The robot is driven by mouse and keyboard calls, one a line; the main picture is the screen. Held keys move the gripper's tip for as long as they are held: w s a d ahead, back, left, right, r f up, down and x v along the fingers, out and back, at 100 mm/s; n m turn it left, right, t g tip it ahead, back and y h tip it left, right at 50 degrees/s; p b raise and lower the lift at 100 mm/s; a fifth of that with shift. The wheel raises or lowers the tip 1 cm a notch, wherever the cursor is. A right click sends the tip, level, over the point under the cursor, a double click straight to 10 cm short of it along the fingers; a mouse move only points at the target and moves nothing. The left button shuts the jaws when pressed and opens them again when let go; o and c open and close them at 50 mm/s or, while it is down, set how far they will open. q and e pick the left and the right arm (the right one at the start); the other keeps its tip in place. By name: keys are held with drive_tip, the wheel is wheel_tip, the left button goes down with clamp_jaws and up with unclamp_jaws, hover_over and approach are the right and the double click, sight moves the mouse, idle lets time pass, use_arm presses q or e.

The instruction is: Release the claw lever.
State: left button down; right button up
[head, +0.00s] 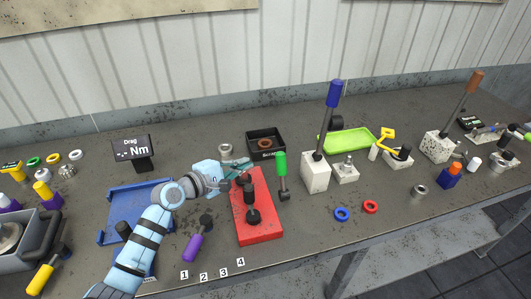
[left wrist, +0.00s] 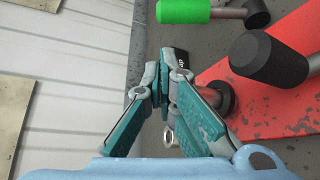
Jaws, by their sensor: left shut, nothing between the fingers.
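A red base (head: 258,222) with dark upright parts (head: 249,191) and a black round knob (head: 253,216) stands in the middle of the bench. I cannot tell for sure which of its parts is the claw lever. My left gripper (head: 238,166) is shut and empty at the back left end of this base. In the left wrist view the closed fingertips (left wrist: 165,76) are beside the red base (left wrist: 285,110), near a short dark post (left wrist: 222,97). A black cylinder (left wrist: 270,60) lies across above it. Whether the fingers touch the post is unclear. My right gripper is out of view.
A green-handled tool (head: 281,165) is just right of the red base, a black scrap tray (head: 280,134) behind it. A white block with a blue-handled lever (head: 316,172) stands further right. A blue tray (head: 112,226) and purple-handled tool (head: 193,247) are left. The front strip is mostly clear.

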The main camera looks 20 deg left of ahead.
use_arm(q)
drive_tip(key=shift+w, duration=0.1)
drive_tip(key=b+x, duration=0.2)
drive_tip(key=x, duration=0.8)
drive_tip(key=shift+r, duration=0.1)
